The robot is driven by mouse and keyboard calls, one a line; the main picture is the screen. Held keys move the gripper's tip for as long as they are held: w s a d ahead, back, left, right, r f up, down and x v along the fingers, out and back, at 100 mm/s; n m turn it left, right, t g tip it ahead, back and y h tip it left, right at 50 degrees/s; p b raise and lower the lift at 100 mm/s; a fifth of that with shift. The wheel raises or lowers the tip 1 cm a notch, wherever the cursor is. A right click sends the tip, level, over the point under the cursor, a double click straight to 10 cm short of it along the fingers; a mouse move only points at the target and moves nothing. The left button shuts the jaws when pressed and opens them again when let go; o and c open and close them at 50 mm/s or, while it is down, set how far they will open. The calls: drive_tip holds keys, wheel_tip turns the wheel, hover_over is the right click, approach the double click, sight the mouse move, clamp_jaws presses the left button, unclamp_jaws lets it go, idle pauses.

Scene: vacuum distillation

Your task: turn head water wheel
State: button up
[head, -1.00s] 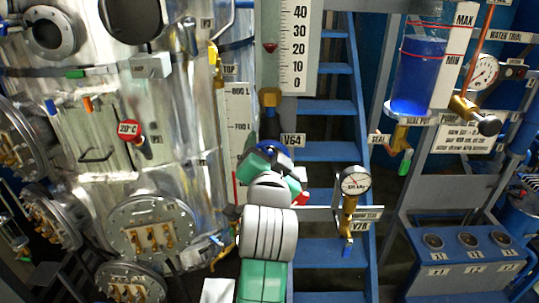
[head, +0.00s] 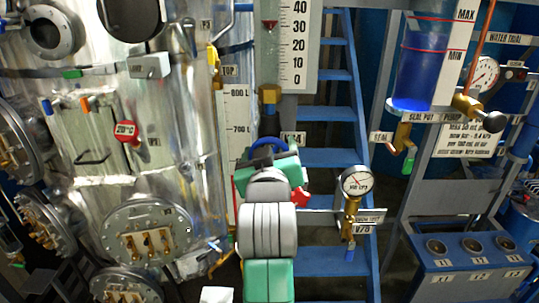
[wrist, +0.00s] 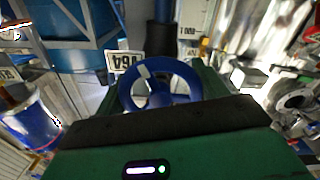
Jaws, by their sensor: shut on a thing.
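The blue handwheel (head: 268,145) sits below the tall white scale, and its upper rim shows above my gripper (head: 267,160). In the wrist view the wheel (wrist: 160,82) is large and near the middle, between the green fingers of my gripper (wrist: 158,92). My gripper is shut on the wheel. The lower part of the wheel is hidden by my gripper in the head view. A V64 tag (wrist: 125,61) shows beside the wheel in the wrist view.
A pressure gauge on a brass valve (head: 355,182) stands close to the right of my gripper. A red part (head: 301,196) is beside my arm. Blue stairs (head: 333,158) rise behind. A large metal vessel (head: 180,110) stands at the left.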

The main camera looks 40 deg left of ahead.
drive_tip(key=n+b, duration=0.1)
drive_tip(key=n, duration=0.4)
drive_tip(key=shift+n+b, duration=0.3)
idle(0.4)
drive_tip(key=o, duration=1)
drive_tip(key=b+v, duration=0.1)
drive_tip(key=v, duration=0.7)
drive_tip(key=shift+w, duration=0.1)
